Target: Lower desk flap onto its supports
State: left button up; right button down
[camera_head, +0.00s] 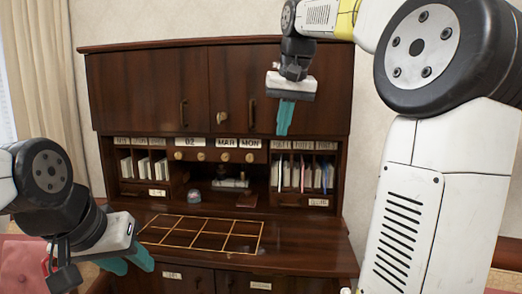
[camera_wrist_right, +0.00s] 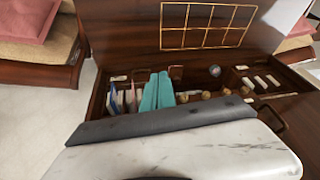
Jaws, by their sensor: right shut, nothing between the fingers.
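The dark wood desk flap (camera_head: 300,235) lies flat and folded out at the front of the desk, with a gold-lined grid on its left half. It also shows in the right wrist view (camera_wrist_right: 135,30), at the top. Supports under it are not visible. My right gripper (camera_head: 283,132) is shut and empty, pointing down in front of the upper cabinet doors, above and apart from the flap. Its teal fingers show side by side in the right wrist view (camera_wrist_right: 157,95). My left gripper (camera_head: 128,264) is open and empty near the flap's left front edge; contact cannot be told.
Pigeonholes (camera_head: 305,172) behind the flap hold papers, and small brass knobs line the drawers. A small dome (camera_head: 194,196) stands at the flap's back. The flap's right half is clear.

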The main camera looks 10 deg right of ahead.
jog(key=w+r+m+g+h, duration=0.1)
jog(key=w+r+m, duration=0.1)
jog(key=w, duration=0.8)
jog(key=shift+w+a+r+m+g, duration=0.2)
jog(key=shift+r+m+g, duration=0.15)
jog(key=shift+r, duration=0.25)
jog(key=shift+f+h, duration=0.1)
jog(key=shift+h, duration=0.2)
notch_tip(320, 180, down, 11)
jog(key=s, duration=0.1)
jog(key=shift+a+f, duration=0.15)
jog(key=shift+s, duration=0.15)
